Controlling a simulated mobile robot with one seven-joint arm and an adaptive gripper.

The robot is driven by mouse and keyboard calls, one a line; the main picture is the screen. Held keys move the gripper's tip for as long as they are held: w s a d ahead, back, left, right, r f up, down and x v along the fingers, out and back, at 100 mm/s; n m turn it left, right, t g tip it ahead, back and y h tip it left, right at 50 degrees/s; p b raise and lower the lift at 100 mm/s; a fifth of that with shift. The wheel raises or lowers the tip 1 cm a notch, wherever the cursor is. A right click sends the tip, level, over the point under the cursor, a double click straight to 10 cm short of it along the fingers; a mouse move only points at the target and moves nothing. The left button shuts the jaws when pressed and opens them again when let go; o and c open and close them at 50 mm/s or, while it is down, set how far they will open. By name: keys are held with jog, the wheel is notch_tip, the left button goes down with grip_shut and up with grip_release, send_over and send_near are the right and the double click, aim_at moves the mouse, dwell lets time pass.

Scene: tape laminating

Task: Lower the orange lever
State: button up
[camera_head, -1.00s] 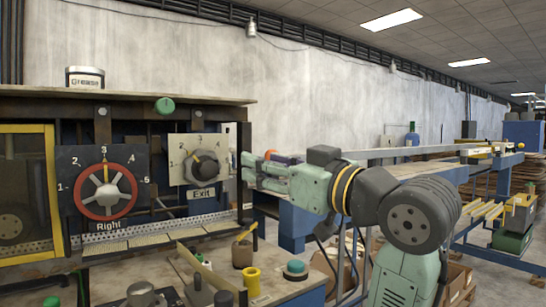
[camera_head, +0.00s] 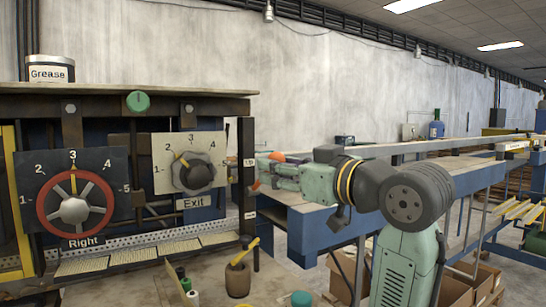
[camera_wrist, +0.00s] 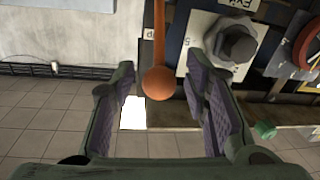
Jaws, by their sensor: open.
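The orange lever (camera_wrist: 159,35) shows in the wrist view as a shaft coming down from the top edge and ending in a round ball. The ball lies between the tips of my gripper's two fingers (camera_wrist: 158,92), with a visible gap on each side. My gripper is open and holds nothing. In the head view my gripper (camera_head: 264,173) is at the right end of the machine panel.
The Exit dial (camera_head: 191,172) and the red-rimmed Right dial (camera_head: 75,210) are on the panel left of my gripper. A dark post (camera_head: 247,170) stands beside it. A long blue-framed table (camera_head: 330,223) runs to the right. A brown pot (camera_head: 238,280) stands below.

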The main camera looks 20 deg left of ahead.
jog(key=shift+p+x, duration=0.3)
jog(key=shift+x, duration=1.2)
jog(key=shift+c, duration=0.2)
grip_shut()
